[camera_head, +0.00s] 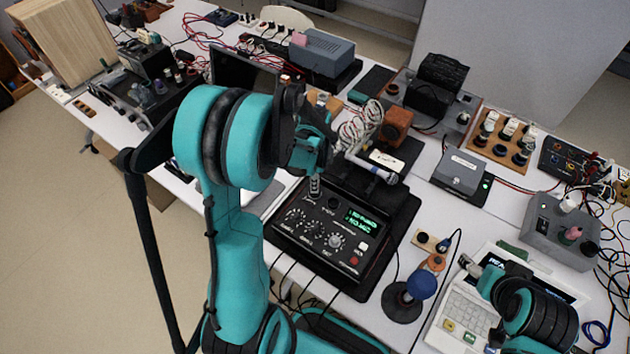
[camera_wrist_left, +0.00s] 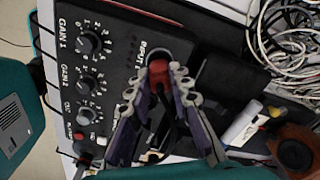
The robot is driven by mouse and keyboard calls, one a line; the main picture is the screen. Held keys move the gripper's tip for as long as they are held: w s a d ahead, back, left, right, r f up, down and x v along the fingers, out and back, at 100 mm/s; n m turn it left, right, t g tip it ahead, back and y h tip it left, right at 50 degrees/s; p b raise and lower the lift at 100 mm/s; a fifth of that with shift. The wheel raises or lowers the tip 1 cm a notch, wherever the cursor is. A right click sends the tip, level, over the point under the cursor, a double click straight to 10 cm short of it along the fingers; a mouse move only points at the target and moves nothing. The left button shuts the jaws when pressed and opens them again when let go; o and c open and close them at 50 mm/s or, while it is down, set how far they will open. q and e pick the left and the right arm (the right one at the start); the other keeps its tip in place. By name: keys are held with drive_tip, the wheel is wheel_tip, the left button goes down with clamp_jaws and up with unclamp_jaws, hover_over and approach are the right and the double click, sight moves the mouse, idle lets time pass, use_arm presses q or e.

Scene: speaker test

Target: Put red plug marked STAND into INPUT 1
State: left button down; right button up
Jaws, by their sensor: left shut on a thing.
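The black control box (camera_head: 285,238) has knobs, a green display and a red button, and stands on the table in the head view. In the left wrist view its panel (camera_wrist_left: 112,62) carries GAIN knobs at the left and an INPUT label near my gripper. My left gripper (camera_head: 315,180) is above the box's far left corner. In the left wrist view my left gripper (camera_wrist_left: 160,85) is shut on a red plug (camera_wrist_left: 157,68), beside the INPUT label. The socket is hidden, so I cannot tell whether the plug is in it. My right gripper (camera_head: 468,268) is over the laptop; its jaw state is unclear.
A microphone (camera_head: 378,170), coiled white cables (camera_head: 358,125) and a grey box (camera_head: 462,172) are behind. Loose cables hang at the front edge.

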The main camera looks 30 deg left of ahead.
use_arm(q)
drive_tip(key=shift+f, duration=0.25)
idle(0.3)
drive_tip(key=c, duration=1.3)
unclamp_jaws()
drive_tip(key=shift+r, duration=0.1)
wheel_tip(320, 180, up, 12)
drive_tip(key=s+d+r+n+t, duration=0.3)
drive_tip(key=s+d+n+t, duration=0.4)
drive_tip(key=s+d+n, duration=0.3)
drive_tip(key=s+n, duration=0.1)
drive_tip(key=n, duration=0.2)
drive_tip(key=shift+d+r, duration=0.3)
drive_tip(key=shift+r, duration=0.1)
